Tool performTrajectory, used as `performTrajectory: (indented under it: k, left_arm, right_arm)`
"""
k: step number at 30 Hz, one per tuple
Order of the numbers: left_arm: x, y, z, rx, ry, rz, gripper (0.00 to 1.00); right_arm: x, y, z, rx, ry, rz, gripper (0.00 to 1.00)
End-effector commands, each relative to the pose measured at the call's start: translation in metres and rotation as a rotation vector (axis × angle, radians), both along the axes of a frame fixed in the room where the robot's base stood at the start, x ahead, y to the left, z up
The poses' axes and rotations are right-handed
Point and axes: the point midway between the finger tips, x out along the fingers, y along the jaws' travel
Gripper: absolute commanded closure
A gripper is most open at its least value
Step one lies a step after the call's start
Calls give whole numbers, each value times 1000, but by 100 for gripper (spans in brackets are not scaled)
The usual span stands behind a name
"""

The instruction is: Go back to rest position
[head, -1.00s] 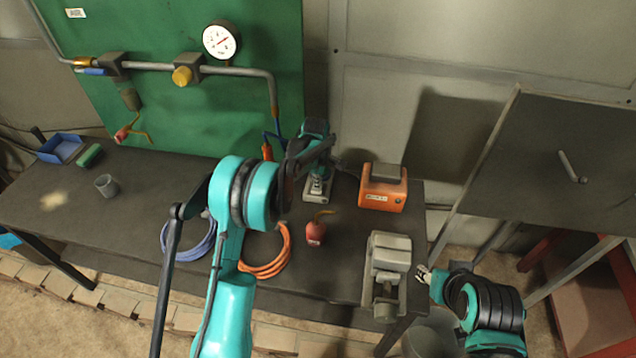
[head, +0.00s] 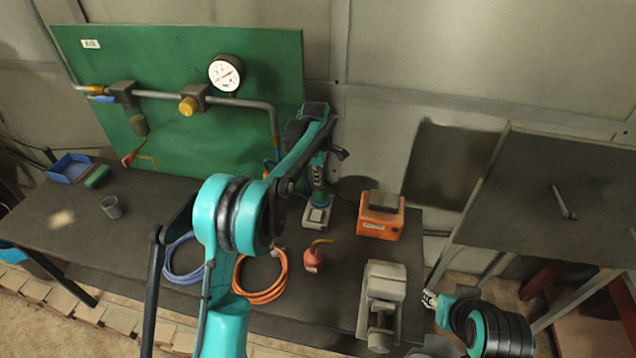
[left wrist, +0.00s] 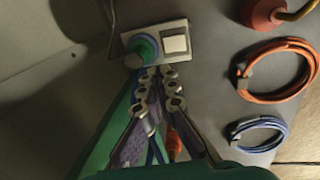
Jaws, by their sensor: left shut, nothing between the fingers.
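My left arm reaches up over the bench, and my left gripper (head: 318,176) points down above a small grey plate (head: 316,217) with a green knob (head: 319,198). In the left wrist view the left gripper (left wrist: 160,82) is shut and empty. Its fingertips are in front of the plate's edge, close to the green knob (left wrist: 143,48) and a white square button (left wrist: 175,43). My right gripper (head: 430,298) is at the lower right, beside the bench's right end; it is too small to tell open from shut.
On the bench (head: 160,215) are an orange box (head: 380,222), a red oil can (head: 313,261), a grey vise (head: 383,295), an orange hose coil (head: 262,296) and a blue coil (head: 170,270). A green panel (head: 200,130) with gauge (head: 225,72) stands behind. A dark board (head: 540,200) stands right.

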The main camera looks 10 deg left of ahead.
Motion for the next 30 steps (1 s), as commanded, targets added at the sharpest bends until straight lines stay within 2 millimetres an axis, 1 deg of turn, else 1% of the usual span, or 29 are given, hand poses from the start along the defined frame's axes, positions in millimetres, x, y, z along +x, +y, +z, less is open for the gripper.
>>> performTrajectory:
  k: [13, 17, 20, 23, 24, 26, 27, 29, 30]
  left_arm:
    - [-1, 0, 0, 0, -2, -4, 100]
    - [-13, 1, 10, 8, -21, -65, 100]
    - [-36, 3, 25, 25, -56, -174, 100]
    - [-69, 5, 41, 54, -104, -321, 100]
    - [-83, 5, 46, 69, -122, -382, 100]
    - [-105, 6, 52, 92, -151, -470, 100]
    - [-119, 7, 54, 109, -170, -530, 100]
    - [-142, 8, 56, 137, -197, -618, 100]
    - [-158, 9, 56, 157, -213, -677, 100]
  right_arm:
    - [0, 0, -1, 0, 0, 0, 60]
    - [0, 0, -8, 0, 0, 0, 60]
    - [0, 0, -18, 0, 0, 0, 60]
    - [0, 0, -31, 0, 0, 0, 60]
    - [0, 0, -35, 0, 0, 0, 60]
    - [0, 0, -42, 0, 0, 0, 60]
    - [0, 0, -47, 0, 0, 0, 60]
    - [0, 0, -53, 0, 0, 0, 60]
    - [0, 0, -58, 0, 0, 0, 60]
